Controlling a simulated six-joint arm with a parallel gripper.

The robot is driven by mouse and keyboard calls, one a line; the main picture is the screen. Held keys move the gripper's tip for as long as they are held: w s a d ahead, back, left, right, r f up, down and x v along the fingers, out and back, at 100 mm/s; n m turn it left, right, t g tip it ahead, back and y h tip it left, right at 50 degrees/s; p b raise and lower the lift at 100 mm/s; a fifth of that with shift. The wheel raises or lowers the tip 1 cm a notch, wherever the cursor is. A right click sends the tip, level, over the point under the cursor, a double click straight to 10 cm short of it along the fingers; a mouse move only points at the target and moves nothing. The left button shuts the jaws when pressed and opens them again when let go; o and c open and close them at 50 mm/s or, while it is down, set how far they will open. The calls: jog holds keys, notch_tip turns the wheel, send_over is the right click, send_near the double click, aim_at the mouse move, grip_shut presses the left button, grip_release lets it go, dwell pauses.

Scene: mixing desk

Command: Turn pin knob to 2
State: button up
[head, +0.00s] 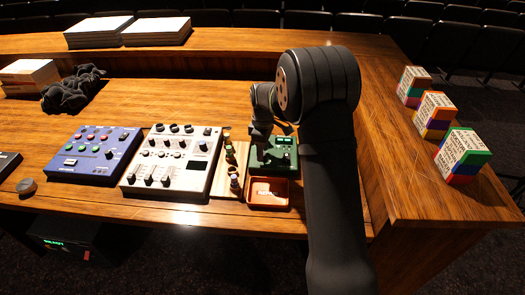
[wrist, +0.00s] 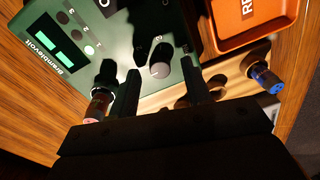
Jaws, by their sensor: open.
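The green box labelled "Bramblevolt" (wrist: 60,40) fills the upper left of the wrist view. In the head view the green box (head: 285,157) stands behind the red tray, partly hidden by my arm. A grey round knob (wrist: 160,69) sits on the box; I cannot tell its setting. Faint numbers are printed on the box between two lit green displays and the knob area. My gripper (wrist: 160,57) is open, its dark fingers on either side of the grey knob in the picture. I cannot tell whether they touch it. In the head view the fingertips are hidden.
An orange-red tray (wrist: 248,20) lies beside the box. A white mixer (head: 172,158) and blue console (head: 95,152) stand left. Stacked coloured blocks (head: 462,150) stand right.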

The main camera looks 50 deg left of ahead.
jog(key=shift+f, duration=0.45)
jog(key=shift+c, duration=0.5)
grip_shut()
jog(key=shift+m, duration=0.4)
jog(key=m, duration=1.1)
jog(key=shift+d+y, duration=0.1)
jog(key=shift+y, duration=0.2)
